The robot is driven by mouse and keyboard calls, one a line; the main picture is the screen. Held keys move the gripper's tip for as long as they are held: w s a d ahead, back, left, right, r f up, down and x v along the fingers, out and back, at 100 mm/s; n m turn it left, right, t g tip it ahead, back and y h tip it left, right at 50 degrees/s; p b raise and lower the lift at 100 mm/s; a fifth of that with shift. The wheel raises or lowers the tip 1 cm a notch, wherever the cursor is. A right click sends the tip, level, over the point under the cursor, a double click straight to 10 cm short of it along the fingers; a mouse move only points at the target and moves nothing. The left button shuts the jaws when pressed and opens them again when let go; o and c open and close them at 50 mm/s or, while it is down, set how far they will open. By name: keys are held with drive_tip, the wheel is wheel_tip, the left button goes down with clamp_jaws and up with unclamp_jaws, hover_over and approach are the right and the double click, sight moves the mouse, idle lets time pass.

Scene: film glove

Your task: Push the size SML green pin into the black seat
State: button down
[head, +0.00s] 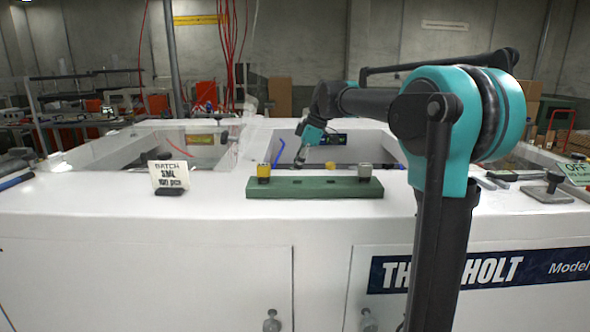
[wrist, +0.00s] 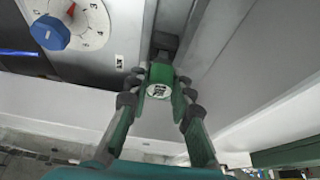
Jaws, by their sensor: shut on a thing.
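My gripper (wrist: 158,88) is shut on a green pin (wrist: 160,73) with a pale round label, whose print is too blurred to read. The black seat (wrist: 164,41) shows as a dark block just beyond the pin's far end in the wrist view. I cannot tell whether the pin touches it. In the head view my gripper (head: 301,158) is small, reaching down over the machine's recess behind the green rack. The pin and seat cannot be made out there.
A green rack (head: 315,188) with a yellow knob (head: 263,171) and a grey knob (head: 364,171) lies on the white top. A batch sign (head: 169,177) stands left. A blue dial (wrist: 50,32) is left of the seat; pale walls (wrist: 262,45) flank the right.

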drive_tip(key=shift+f, duration=0.8)
drive_tip(key=c, duration=1.3)
unclamp_jaws()
drive_tip(key=shift+r, duration=0.1)
drive_tip(key=v, duration=1.1)
drive_tip(key=shift+d+r, duration=0.15)
drive_tip(key=shift+r, duration=0.25)
